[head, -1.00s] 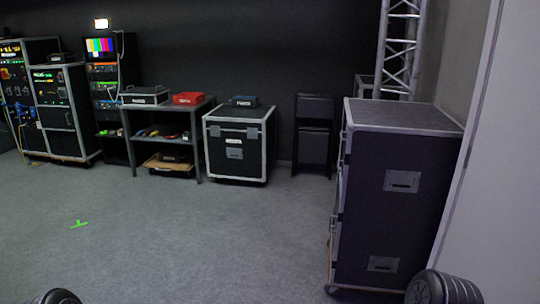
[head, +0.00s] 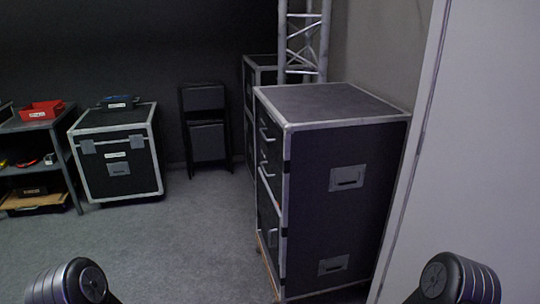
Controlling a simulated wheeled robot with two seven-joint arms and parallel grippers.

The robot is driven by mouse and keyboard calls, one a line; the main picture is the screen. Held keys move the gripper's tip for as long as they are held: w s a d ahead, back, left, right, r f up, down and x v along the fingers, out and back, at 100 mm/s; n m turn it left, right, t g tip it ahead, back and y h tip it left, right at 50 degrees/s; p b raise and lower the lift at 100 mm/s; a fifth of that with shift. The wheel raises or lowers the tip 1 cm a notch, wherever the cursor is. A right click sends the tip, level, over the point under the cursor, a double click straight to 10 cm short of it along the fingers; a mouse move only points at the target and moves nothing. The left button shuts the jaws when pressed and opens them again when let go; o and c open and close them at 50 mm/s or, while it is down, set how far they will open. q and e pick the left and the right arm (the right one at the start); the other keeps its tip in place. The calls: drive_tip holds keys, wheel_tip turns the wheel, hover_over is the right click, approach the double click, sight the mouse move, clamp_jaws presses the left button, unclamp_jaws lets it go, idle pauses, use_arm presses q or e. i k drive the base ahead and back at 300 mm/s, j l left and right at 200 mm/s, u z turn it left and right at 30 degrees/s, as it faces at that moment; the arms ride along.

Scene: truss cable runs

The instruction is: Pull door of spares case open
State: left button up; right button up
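A tall black flight case (head: 345,215) with silver edging stands at the right. Its front faces left and is seen at a steep angle, with drawer handles in its upper part and a door-like panel (head: 268,222) below. The panel looks closed, though the angle makes this hard to judge. No label naming the spares case is readable on it. Neither of my grippers is in view; only rounded parts of my arms show at the bottom left and bottom right.
A lower black case (head: 118,168) and a shelf with a red box (head: 42,110) stand at the left. A folded black chair (head: 207,125) and a truss (head: 304,40) are behind. A pale wall (head: 470,140) is close at right. The floor (head: 190,245) ahead is clear.

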sight(270, 213)
drive_tip(key=i+j, duration=0.1)
drive_tip(key=i+z, duration=0.15)
drive_tip(key=i, duration=0.3)
drive_tip(key=i+j+z, duration=0.15)
drive_tip(key=i, duration=0.3)
drive_tip(key=i+j+z, duration=0.15)
drive_tip(key=i, duration=0.3)
drive_tip(key=i+j+z, duration=0.2)
drive_tip(key=i, duration=0.25)
